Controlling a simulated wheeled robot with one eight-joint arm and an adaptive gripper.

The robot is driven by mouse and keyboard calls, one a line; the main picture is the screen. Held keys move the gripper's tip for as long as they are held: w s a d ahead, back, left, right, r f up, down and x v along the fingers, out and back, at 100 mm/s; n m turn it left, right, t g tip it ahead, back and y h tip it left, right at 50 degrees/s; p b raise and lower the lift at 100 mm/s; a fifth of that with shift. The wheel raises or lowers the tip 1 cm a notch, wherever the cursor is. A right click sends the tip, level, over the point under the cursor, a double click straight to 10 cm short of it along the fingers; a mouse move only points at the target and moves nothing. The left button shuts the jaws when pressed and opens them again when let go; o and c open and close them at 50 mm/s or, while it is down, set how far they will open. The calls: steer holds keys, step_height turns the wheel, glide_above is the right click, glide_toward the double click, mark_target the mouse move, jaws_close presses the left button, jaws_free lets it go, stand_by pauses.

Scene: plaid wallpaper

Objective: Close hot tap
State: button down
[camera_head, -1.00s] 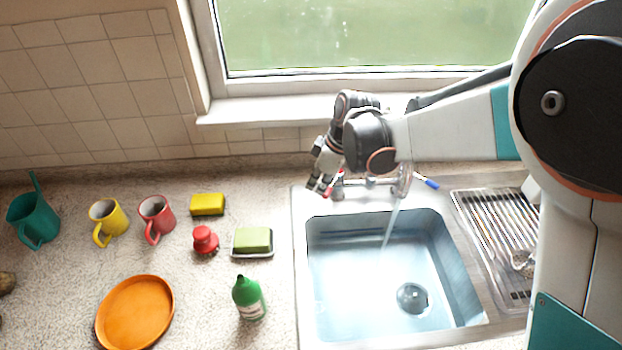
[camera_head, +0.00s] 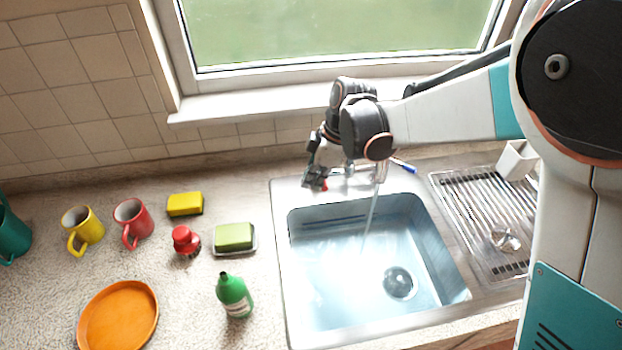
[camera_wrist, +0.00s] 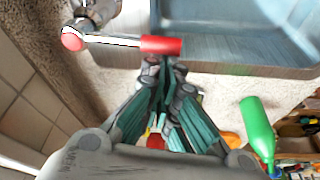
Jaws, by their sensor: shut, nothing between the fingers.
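The hot tap's red-tipped lever (camera_head: 318,184) is at the left end of the faucet, partly hidden by my gripper. In the wrist view the lever (camera_wrist: 162,45) points sideways from a round red cap (camera_wrist: 72,40). My gripper (camera_head: 315,180) is at the lever; its fingers (camera_wrist: 165,68) are shut and empty, right beside the red tip. I cannot tell whether they touch it. Water (camera_head: 369,215) runs from the spout (camera_head: 380,172) into the sink (camera_head: 300,260). The blue-tipped cold lever (camera_head: 403,165) shows to the right of the spout.
A drying rack (camera_head: 470,210) is right of the sink. On the left counter are a green bottle (camera_head: 234,296), a sponge on a dish (camera_head: 234,237), a yellow sponge (camera_head: 185,204), mugs (camera_head: 132,222) and an orange plate (camera_head: 118,315). The window sill (camera_head: 240,108) is behind.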

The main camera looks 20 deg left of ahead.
steer(key=shift+d+r, duration=0.1)
stand_by(0.3)
steer(key=v, duration=0.7)
steer(key=shift+r, duration=0.15)
stand_by(6.8)
